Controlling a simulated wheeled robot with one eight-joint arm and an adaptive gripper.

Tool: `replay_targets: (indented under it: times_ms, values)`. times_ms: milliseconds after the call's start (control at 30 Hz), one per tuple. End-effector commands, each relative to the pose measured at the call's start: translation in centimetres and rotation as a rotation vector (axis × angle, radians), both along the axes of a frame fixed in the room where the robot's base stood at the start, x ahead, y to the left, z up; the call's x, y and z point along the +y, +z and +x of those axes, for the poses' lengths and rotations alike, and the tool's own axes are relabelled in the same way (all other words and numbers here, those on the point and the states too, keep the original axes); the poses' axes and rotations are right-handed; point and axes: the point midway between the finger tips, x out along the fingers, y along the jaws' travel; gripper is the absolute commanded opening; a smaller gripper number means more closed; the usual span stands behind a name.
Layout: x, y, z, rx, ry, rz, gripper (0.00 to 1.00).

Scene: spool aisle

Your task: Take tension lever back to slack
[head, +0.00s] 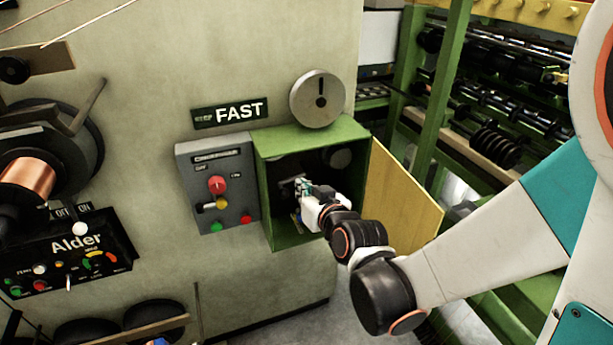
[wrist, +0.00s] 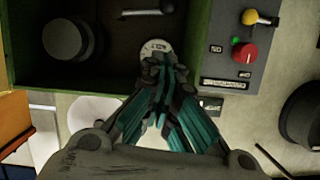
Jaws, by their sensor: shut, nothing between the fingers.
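My gripper (head: 301,190) reaches into the open green box (head: 313,132) on the machine's wall in the head view. In the wrist view its fingers (wrist: 165,66) are shut with nothing between them, in front of a small pale round plate (wrist: 157,46) with dark marks. The fingertips overlap the plate's lower edge; I cannot tell whether they touch it. A thin grey metal bar (wrist: 147,12) lies in the box above the plate, apart from the fingers. No readable label shows which part is the tension lever, and the word slack is not readable.
A dark round knob (wrist: 70,39) sits inside the box. A grey panel (head: 187,164) with a red knob (head: 217,185) and a yellow-tipped lever (head: 222,202) is left of the box. The box's yellowish door (head: 408,190) stands open on the right, close to my arm.

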Motion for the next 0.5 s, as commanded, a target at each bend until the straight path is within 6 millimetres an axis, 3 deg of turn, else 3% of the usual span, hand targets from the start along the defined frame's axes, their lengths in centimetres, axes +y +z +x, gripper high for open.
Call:
replay_targets:
  times_ms: [400, 500]
  values:
    - [2.4, -2.6, 7.5, 0.000, -0.001, 0.000, 0.00]
    - [2.7, -4.2, 8.0, 0.000, -0.001, -0.001, 0.00]
